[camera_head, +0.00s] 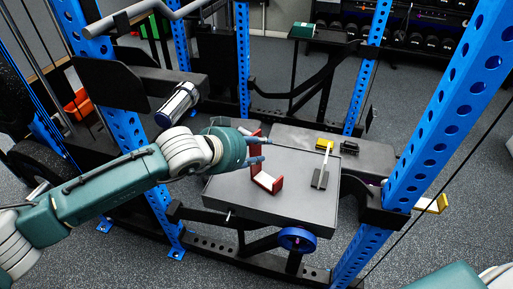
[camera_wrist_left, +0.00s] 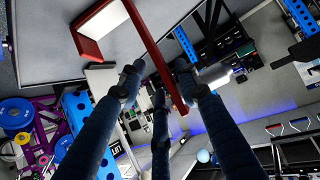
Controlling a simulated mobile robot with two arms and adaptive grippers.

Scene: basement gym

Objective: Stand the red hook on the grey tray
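The red hook (camera_head: 278,185) has a long red bar, a short red end and a white inner face. In the head view it is at the middle of the grey tray (camera_head: 300,211), its long bar partly hidden by my left gripper (camera_head: 257,150). In the left wrist view the hook's long bar (camera_wrist_left: 150,42) passes between the dark fingers of the left gripper (camera_wrist_left: 158,74). Gaps show between the bar and the fingertips, so the gripper looks open around it. The tray's surface (camera_wrist_left: 40,45) lies behind the hook there. My right gripper is out of view.
Blue rack posts (camera_head: 433,115) stand at both sides.

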